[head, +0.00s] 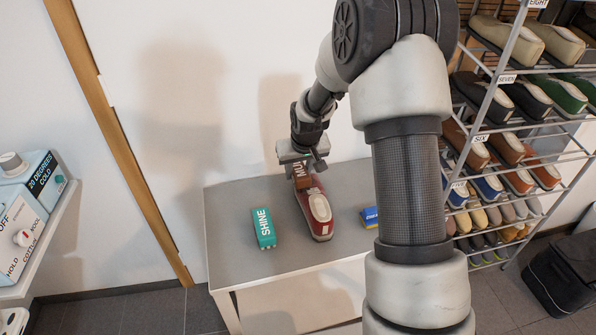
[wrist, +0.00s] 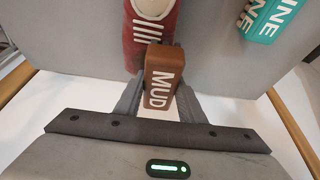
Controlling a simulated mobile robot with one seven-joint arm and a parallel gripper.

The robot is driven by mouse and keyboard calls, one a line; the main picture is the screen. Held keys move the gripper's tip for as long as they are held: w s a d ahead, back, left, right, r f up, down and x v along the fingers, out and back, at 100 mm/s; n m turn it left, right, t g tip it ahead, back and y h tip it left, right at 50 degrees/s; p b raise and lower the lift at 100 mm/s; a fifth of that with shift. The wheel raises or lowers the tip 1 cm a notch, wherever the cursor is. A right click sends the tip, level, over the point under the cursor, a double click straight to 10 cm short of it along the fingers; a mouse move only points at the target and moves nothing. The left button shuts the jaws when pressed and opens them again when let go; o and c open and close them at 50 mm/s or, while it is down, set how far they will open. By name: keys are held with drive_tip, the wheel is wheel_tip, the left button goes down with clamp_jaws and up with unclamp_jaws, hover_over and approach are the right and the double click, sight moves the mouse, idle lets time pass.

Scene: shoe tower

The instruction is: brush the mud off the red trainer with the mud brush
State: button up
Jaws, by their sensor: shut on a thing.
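The red trainer (head: 317,208) lies on the grey table, with a pale sole and pale laces. In the wrist view the trainer (wrist: 150,28) is at the top, partly covered by the brush. My gripper (head: 304,166) is shut on the brown mud brush (head: 304,182), lettered MUD, at the trainer's far end. The wrist view shows the mud brush (wrist: 163,78) between both fingers of my gripper (wrist: 158,84). The brush overlaps the trainer's end; I cannot tell whether they touch. The bristles are hidden, and no mud can be made out.
A teal SHINE brush (head: 264,228) lies on the table (head: 234,256) left of the trainer. A blue block (head: 370,217) lies to the right, partly behind my arm. A labelled shoe rack (head: 497,75) stands at the right. The white wall is close behind the table.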

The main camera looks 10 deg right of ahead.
drive_tip(key=shift+d+f, duration=0.1)
drive_tip(key=shift+d, duration=1.4)
drive_tip(key=shift+d+p, duration=0.35)
drive_tip(key=shift+d, duration=1.3)
drive_tip(key=shift+c, duration=0.9)
drive_tip(key=shift+a, duration=0.15)
drive_tip(key=shift+a+r+b, duration=0.15)
drive_tip(key=shift+a+b, duration=0.05)
drive_tip(key=shift+a, duration=0.65)
drive_tip(key=shift+a+r+b, duration=0.15)
drive_tip(key=shift+a, duration=0.65)
drive_tip(key=shift+a+f+b, duration=0.15)
drive_tip(key=shift+a+b, duration=0.35)
drive_tip(key=shift+a, duration=1.1)
drive_tip(key=shift+r+p, duration=1.9)
drive_tip(key=shift+r, duration=1.1)
